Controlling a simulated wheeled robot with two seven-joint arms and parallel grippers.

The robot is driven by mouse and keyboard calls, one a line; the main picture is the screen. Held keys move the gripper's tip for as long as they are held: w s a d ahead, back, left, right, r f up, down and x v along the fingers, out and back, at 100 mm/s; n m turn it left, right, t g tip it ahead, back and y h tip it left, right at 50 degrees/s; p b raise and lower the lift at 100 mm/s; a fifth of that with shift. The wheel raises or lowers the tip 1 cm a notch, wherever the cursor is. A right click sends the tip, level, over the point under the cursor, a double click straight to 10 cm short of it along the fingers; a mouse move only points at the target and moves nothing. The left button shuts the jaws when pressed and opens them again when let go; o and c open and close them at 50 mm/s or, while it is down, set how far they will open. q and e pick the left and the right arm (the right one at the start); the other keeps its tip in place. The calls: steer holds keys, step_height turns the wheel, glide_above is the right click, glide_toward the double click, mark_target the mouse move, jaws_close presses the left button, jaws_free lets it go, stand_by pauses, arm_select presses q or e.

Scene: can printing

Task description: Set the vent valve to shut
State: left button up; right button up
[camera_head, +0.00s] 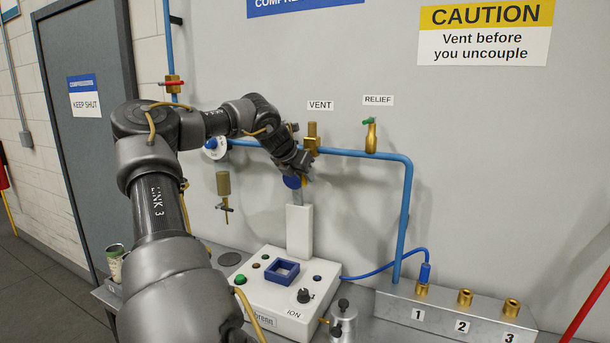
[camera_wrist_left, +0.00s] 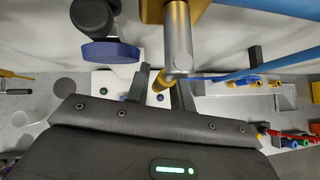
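The vent valve (camera_head: 312,138) is a brass fitting on the blue pipe under the VENT sign. My left gripper (camera_head: 300,168) is just below and in front of it, and the arm hides part of the valve. In the left wrist view, a silver stem (camera_wrist_left: 178,38) comes down from brass, with a yellow lever (camera_wrist_left: 163,81) at its lower end. The fingers of my left gripper (camera_wrist_left: 163,92) are apart, with the lever's end between or just beyond them. I cannot tell whether they touch it. The lever's setting is hard to read. My right gripper is out of view.
A relief valve (camera_head: 371,136) with a green top stands to the right on the blue pipe (camera_head: 408,200). Below is a white machine (camera_head: 270,312) with buttons. Numbered brass ports (camera_head: 465,297) are at the lower right. A dark blue disc (camera_wrist_left: 110,52) hangs close to the left finger.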

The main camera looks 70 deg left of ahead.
arm_select(q)
steer(key=shift+o, duration=1.1)
steer(key=shift+r, duration=0.15)
steer(key=shift+s+d+r+b, duration=0.15)
steer(key=shift+s+r+b, duration=0.1)
steer(key=shift+b, duration=0.1)
steer(key=b+v, duration=0.3)
steer(key=v, duration=0.6)
steer(key=shift+s+d+r, duration=0.15)
steer(key=shift+s+r, duration=0.05)
steer(key=shift+s, duration=0.1)
